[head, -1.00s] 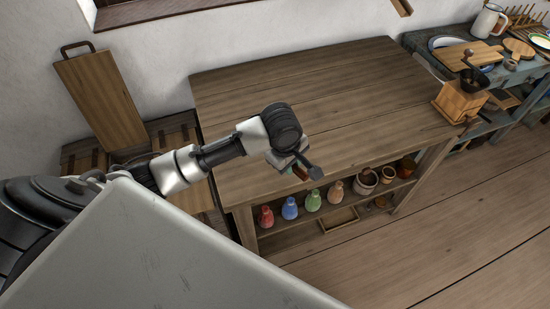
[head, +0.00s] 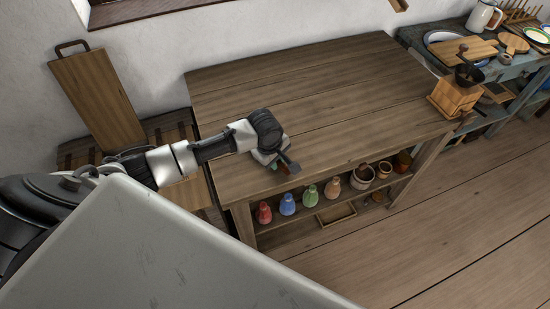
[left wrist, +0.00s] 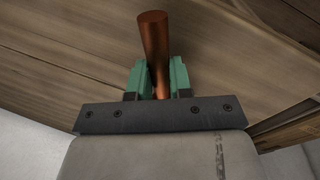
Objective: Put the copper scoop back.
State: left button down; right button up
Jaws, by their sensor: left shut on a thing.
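My left gripper (head: 275,162) is over the front part of the wooden table top (head: 330,85) in the head view. In the left wrist view its green fingers (left wrist: 158,82) are shut on a round copper rod (left wrist: 154,38), which I take to be the handle of the copper scoop. The scoop's bowl does not show in either view. In the head view my gripper hides most of what it holds. I cannot tell whether the scoop touches the table. My right gripper is not in view.
Below the top, a shelf holds a red bottle (head: 264,213), a blue bottle (head: 287,205), a green bottle (head: 310,198), an orange bottle (head: 332,188) and brown pots (head: 362,177). A coffee grinder (head: 456,96) stands at the right.

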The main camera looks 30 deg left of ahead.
pick_arm(q)
jog(key=shift+f, duration=0.1)
jog(key=c, duration=1)
grip_release()
jog(key=v, duration=1.2)
